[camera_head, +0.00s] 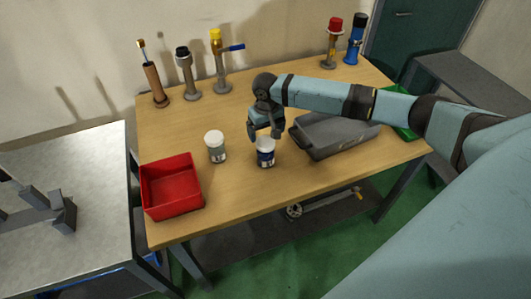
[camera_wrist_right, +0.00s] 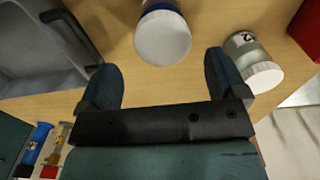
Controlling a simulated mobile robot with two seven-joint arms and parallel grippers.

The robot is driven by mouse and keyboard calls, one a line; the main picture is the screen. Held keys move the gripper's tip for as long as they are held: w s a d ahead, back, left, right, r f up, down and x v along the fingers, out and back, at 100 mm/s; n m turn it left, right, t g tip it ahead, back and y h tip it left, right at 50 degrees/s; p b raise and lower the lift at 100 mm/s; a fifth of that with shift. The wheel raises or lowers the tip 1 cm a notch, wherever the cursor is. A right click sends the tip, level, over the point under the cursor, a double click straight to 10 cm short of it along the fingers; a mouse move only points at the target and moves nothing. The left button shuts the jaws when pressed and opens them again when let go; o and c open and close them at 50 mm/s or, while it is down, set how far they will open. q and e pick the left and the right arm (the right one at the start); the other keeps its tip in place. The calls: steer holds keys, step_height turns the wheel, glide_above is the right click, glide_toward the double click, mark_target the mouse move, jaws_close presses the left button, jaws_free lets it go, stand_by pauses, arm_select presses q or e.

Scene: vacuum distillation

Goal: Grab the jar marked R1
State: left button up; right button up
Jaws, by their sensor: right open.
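Two white-lidded jars stand upright on the wooden table. One has a dark blue body (camera_head: 265,157) and shows in the right wrist view, lid toward the camera (camera_wrist_right: 163,36). The other has a grey-green body (camera_head: 217,152); it is to the left in the head view and at the upper right in the wrist view (camera_wrist_right: 250,60), with dark marking on its side. I cannot read either label surely as R1. My right gripper (camera_head: 264,135) is open and empty, just behind and above the blue jar, which lies ahead between its fingers (camera_wrist_right: 161,70). My left gripper is out of view.
A red bin (camera_head: 172,187) stands at the table's front left. A grey tray (camera_head: 335,137) lies right of the blue jar, with a green bin (camera_head: 404,130) beyond. Several burner-like tools, including a yellow-topped one (camera_head: 219,62), stand along the back. The front middle is clear.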

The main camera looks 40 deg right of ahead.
mark_target(266, 141)
step_height(266, 141, down, 5)
steer(key=shift+s+a+f+p, duration=0.1)
steer(key=shift+a+p, duration=0.05)
steer(key=shift+p, duration=0.25)
steer(key=shift+c, duration=0.3)
steer(key=c, duration=1.3)
